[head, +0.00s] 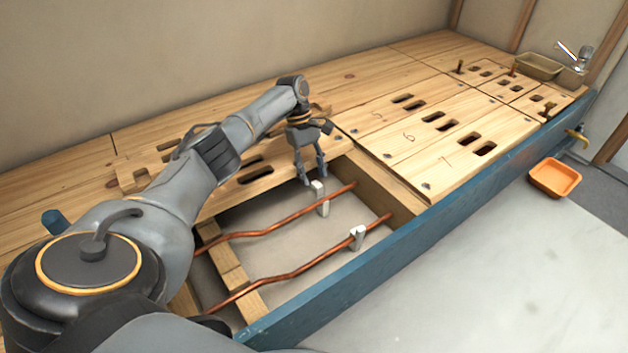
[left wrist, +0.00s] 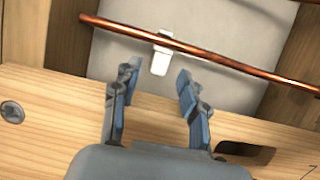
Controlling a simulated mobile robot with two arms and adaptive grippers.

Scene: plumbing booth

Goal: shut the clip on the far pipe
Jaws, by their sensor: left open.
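The far copper pipe (head: 285,222) runs across the open floor bay, and its pale clip (head: 322,207) sits near the pipe's right part. In the left wrist view the pipe (left wrist: 225,61) crosses above my fingertips, with the white clip (left wrist: 160,60) around or under it. I cannot tell how far the clip's top is open. My left gripper (head: 314,181) points down just above and beside the clip. Its fingers (left wrist: 157,72) are open and empty, with the clip beyond the gap between them. My right gripper is not in view.
The near pipe (head: 290,276) has its own pale clip (head: 357,238). Wooden joists (head: 385,188) and slotted floorboards (head: 440,130) border the bay. A blue beam (head: 400,227) runs along the front. An orange tray (head: 554,178) lies on the grey floor at right.

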